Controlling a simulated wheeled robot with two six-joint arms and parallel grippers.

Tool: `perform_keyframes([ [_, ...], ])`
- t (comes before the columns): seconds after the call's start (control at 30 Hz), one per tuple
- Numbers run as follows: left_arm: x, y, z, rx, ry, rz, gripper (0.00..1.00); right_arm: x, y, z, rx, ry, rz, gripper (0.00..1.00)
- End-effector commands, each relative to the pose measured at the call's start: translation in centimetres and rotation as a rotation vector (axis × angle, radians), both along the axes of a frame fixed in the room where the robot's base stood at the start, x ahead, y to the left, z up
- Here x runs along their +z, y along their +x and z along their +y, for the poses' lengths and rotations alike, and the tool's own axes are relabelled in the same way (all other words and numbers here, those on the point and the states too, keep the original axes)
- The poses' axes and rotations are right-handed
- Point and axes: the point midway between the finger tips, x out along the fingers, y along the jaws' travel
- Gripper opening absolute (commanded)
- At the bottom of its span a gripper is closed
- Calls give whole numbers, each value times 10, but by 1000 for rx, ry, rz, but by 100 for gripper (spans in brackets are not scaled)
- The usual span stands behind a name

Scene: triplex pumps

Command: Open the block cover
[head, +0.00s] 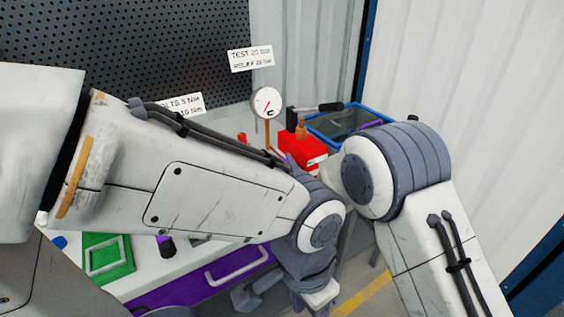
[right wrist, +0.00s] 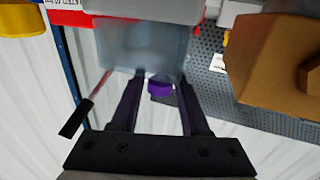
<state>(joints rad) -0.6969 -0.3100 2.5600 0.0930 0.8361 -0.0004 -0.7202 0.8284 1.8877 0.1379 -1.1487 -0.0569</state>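My right gripper (right wrist: 160,82) shows in the right wrist view with its two dark fingers spread apart. A purple round knob-like piece (right wrist: 160,89) shows in the gap between the fingertips; I cannot tell whether they touch it. A translucent grey-blue block-shaped piece (right wrist: 140,47) lies just beyond the fingertips. I cannot tell for certain whether it is the block cover. In the head view my arms hide much of the bench, and I cannot make out the right fingers there. My left gripper does not show.
The head view shows a red box (head: 297,150), a gauge (head: 266,103), a blue-rimmed tray (head: 322,134) and a green piece (head: 106,265) on the bench. A brown block (right wrist: 268,62) stands right of my fingers in the wrist view. A black-gripped lever (right wrist: 75,118) is to their left.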

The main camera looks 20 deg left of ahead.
Motion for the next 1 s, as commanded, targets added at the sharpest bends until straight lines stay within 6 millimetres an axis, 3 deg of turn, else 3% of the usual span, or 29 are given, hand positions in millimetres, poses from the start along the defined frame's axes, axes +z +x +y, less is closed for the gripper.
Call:
perform_keyframes([
  [0.03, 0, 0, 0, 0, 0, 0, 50, 0, 0, 0, 0, 0, 0, 21],
  [0.1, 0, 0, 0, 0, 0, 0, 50, 0, 0, 0, 0, 0, 0, 0],
  [1.0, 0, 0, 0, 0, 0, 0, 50, 0, 0, 0, 0, 0, 0, 0],
])
